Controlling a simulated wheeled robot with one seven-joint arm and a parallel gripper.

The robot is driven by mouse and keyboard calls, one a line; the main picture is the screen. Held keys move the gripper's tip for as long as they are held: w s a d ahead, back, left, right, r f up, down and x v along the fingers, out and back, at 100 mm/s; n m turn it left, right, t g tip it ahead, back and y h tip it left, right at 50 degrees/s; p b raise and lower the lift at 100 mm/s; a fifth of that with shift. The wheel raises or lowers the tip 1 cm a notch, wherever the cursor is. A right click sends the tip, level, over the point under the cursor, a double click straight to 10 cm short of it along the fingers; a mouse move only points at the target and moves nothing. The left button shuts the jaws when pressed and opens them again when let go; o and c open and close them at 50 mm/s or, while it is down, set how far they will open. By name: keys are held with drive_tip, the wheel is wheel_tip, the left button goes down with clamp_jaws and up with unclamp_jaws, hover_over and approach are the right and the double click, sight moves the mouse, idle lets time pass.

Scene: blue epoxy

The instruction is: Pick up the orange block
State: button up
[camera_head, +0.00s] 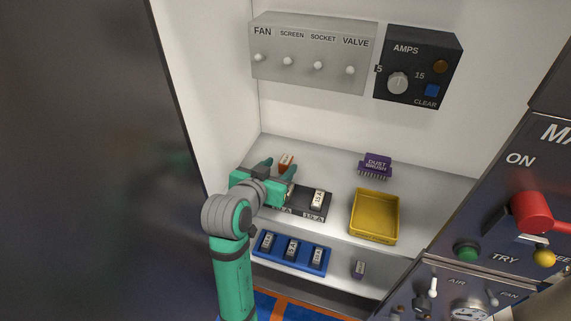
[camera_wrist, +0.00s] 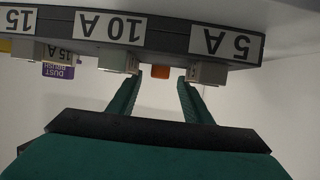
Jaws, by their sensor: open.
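The orange block (camera_head: 286,160) stands on the back part of the shelf in the head view, with a pale patch on its face. My green gripper (camera_head: 279,170) is in front of it, open, with its fingers pointing toward it. In the wrist view a small part of the orange block (camera_wrist: 160,72) shows between the fingertips, beyond the dark rack. My gripper (camera_wrist: 159,80) has nothing between its fingers there, and the block is still apart from it. The rack hides most of the block in that view.
A dark rack (camera_head: 312,203) with 5 A, 10 A and 15 A labels (camera_wrist: 112,27) lies close to my gripper. A yellow tray (camera_head: 375,242), a purple dust brush (camera_head: 376,165) and a blue rack (camera_head: 268,255) are nearby. A wall (camera_head: 215,110) rises at the left.

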sight(283, 165)
drive_tip(key=shift+x, duration=2.55)
drive_tip(key=shift+s+f, duration=0.1)
drive_tip(key=shift+d, duration=0.1)
drive_tip(key=c, duration=1.1)
